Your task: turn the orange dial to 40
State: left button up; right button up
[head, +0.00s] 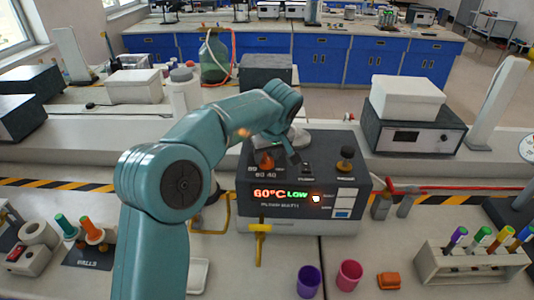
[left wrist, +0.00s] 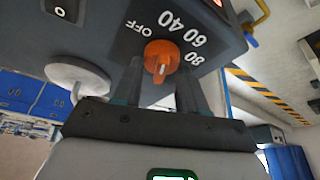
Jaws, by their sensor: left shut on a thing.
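The orange dial (head: 267,163) is on the top left of the grey water bath (head: 300,215), whose display (head: 279,194) reads 60°C LOW. In the left wrist view the dial (left wrist: 161,57) sits between the two fingers of my left gripper (left wrist: 160,80), with OFF, 40, 60 and 80 printed around it. A pale mark shows on the dial; I cannot tell exactly which number it lines up with. My left gripper (head: 279,154) is shut on the dial, partly hidden by its own wrist in the head view. My right gripper is not in view.
A black knob (head: 346,158) stands on the bath's right side. A yellow tap (head: 259,240) sticks out in front. Purple (head: 309,281) and pink (head: 349,274) cups stand nearby. A tube rack (head: 470,262) is at right.

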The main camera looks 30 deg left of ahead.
pick_arm(q)
jog(key=o, duration=1.1)
jog(key=shift+a, duration=0.1)
jog(key=shift+c, duration=0.2)
jog(key=p+v, duration=0.1)
jog(key=v, duration=1.5)
jog(key=shift+r, duration=0.2)
